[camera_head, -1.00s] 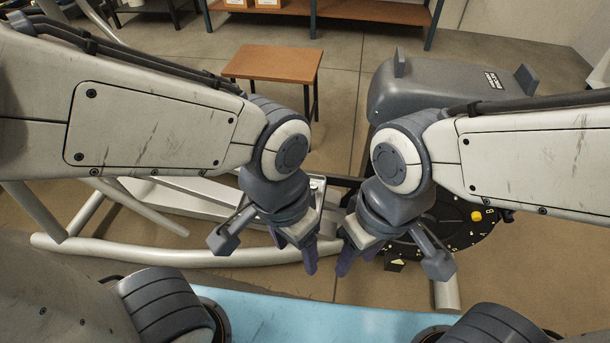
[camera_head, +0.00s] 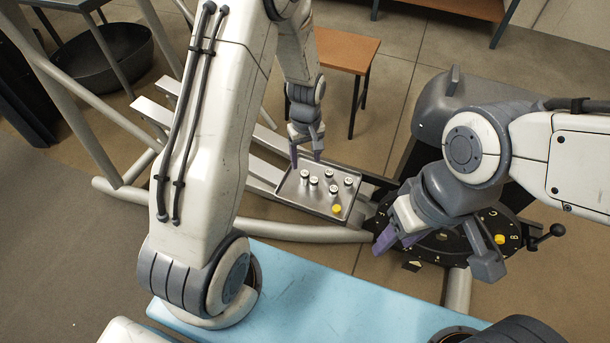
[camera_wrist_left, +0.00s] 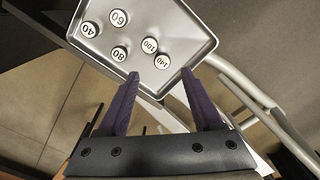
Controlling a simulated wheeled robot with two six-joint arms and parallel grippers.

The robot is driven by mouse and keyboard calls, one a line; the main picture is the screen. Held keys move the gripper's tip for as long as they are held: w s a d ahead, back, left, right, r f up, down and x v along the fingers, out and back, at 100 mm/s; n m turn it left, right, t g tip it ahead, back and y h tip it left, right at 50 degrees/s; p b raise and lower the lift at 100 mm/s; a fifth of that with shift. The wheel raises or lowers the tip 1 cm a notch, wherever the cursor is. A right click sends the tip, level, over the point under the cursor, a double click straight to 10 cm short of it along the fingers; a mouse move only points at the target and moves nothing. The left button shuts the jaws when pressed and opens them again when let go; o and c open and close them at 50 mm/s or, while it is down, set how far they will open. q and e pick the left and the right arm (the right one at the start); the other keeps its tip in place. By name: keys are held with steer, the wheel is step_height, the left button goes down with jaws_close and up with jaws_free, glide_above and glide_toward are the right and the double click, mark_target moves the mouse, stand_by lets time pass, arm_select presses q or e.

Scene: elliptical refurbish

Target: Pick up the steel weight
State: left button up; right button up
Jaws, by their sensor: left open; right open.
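Several small steel weights with white numbered tops stand upright in a shallow metal tray (camera_head: 298,198); one of them is a weight (camera_head: 330,174) near the tray's middle. In the left wrist view the tops read 40 (camera_wrist_left: 89,29), 60 (camera_wrist_left: 119,17), 80 (camera_wrist_left: 119,53), 100 (camera_wrist_left: 150,45) and 140 (camera_wrist_left: 162,61). My left gripper (camera_head: 306,157) is open and empty, above the tray's far edge, fingers pointing down. In the left wrist view its fingertips (camera_wrist_left: 160,73) straddle the tray's near edge, close to the 140 weight. My right gripper (camera_head: 397,238) is open and empty, right of the tray.
A wooden stool (camera_head: 345,50) is behind, and a light blue surface (camera_head: 300,290) in front. A black basin (camera_head: 100,55) is at the far left.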

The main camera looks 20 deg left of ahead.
mark_target(305, 173)
arm_select(q)
step_height(305, 173, down, 3)
step_height(305, 173, down, 5)
steer(key=shift+s+a+f+b, duration=0.1)
steer(key=shift+s+b, duration=0.05)
steer(key=shift+b, duration=0.95)
jaws_close()
